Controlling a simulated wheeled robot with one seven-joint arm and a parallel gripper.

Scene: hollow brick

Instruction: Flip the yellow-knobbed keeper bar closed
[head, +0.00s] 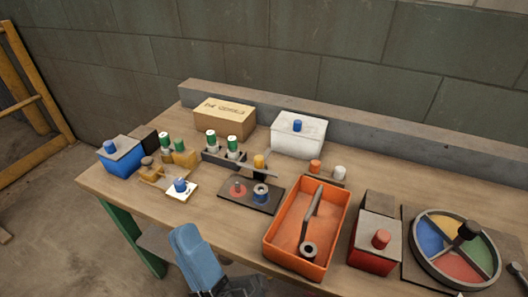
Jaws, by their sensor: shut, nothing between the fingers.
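A yellow knob (259,161) stands near the middle of the table in the head view, behind a dark plate (232,198). A thin grey bar (268,175) lies beside and below the knob and looks like the keeper bar. It runs roughly left to right above the plate's back edge. Whether the bar is latched is too small to tell. The plate carries a red peg (238,188) and a blue-topped metal spool (261,192). My blue arm link (195,255) shows at the bottom, in front of the table. My gripper's fingers do not show.
An orange tray (274,238) holding a grey handled tool (310,230) stands right of the plate. A holder with green-capped cylinders (222,143) is behind left; a white box (313,138) is behind right. A white tile with a blue knob (180,186) lies left. Bare wood shows in front.

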